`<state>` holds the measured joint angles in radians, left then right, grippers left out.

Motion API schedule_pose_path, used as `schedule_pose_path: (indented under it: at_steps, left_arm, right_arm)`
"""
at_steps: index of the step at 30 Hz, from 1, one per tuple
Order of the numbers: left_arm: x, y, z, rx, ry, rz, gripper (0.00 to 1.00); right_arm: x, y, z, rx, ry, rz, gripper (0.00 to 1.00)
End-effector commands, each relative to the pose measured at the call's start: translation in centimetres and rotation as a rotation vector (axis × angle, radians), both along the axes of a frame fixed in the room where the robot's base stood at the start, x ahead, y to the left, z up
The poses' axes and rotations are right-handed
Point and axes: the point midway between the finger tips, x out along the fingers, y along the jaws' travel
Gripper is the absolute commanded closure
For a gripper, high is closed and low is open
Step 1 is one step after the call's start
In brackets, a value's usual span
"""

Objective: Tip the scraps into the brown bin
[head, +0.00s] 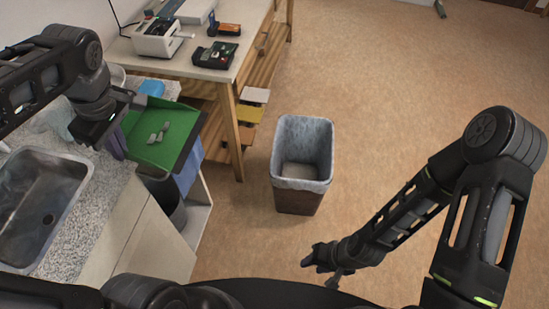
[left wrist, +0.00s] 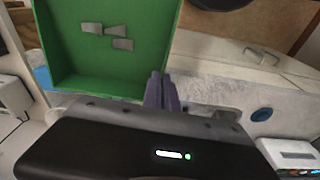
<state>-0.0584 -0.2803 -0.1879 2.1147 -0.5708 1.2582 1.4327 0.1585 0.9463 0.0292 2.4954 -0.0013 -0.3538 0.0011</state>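A green tray (head: 178,150) with low walls holds several small grey scraps (head: 158,134). It juts out past the counter's edge, and its floor and scraps also show in the left wrist view (left wrist: 105,32). My left gripper (head: 117,146) is at the tray's near left side; in the left wrist view its purple-grey fingers (left wrist: 161,92) are close together on the tray's wall. The brown bin (head: 298,202) stands on the floor right of the tray, lined with a grey bag, its mouth open upward. My right gripper (head: 322,266) hangs low in front of the bin, apart from it; its finger gap is unclear.
A sink (head: 42,205) is set in the speckled counter at left. A dark container (head: 172,208) stands below the tray beside a white shelf unit. A wooden table (head: 222,68) with devices stands behind. The floor right of the bin is clear.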

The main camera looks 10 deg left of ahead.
Motion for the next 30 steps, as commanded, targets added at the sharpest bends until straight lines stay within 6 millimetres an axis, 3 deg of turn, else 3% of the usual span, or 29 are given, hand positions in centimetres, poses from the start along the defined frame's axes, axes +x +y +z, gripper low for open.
schedule_pose_path:
  at_steps: [8,14,21,25,30]
  left_arm:
    - [5.6,-1.1,-1.0,-0.004,0.005,-0.34,1.0]
    - [11.2,-3.7,-4.3,0.0,0.01,-0.688,1.0]
    - [15.8,-8.2,-10.9,0.009,0.014,-1.04,1.0]
    - [16.7,-10.9,-15.2,0.013,0.015,-1.185,1.0]
    - [16.2,-14.0,-20.4,0.008,0.011,-1.315,1.0]
  right_arm:
    - [0.0,0.0,0.0,0.0,0.0,0.0,0.64]
    - [0.0,0.0,0.0,0.0,0.0,0.0,0.64]
    - [0.0,0.0,0.0,0.0,0.0,0.0,0.64]
    - [0.0,0.0,0.0,0.0,0.0,0.0,0.64]
    - [0.0,0.0,0.0,0.0,0.0,0.0,0.64]
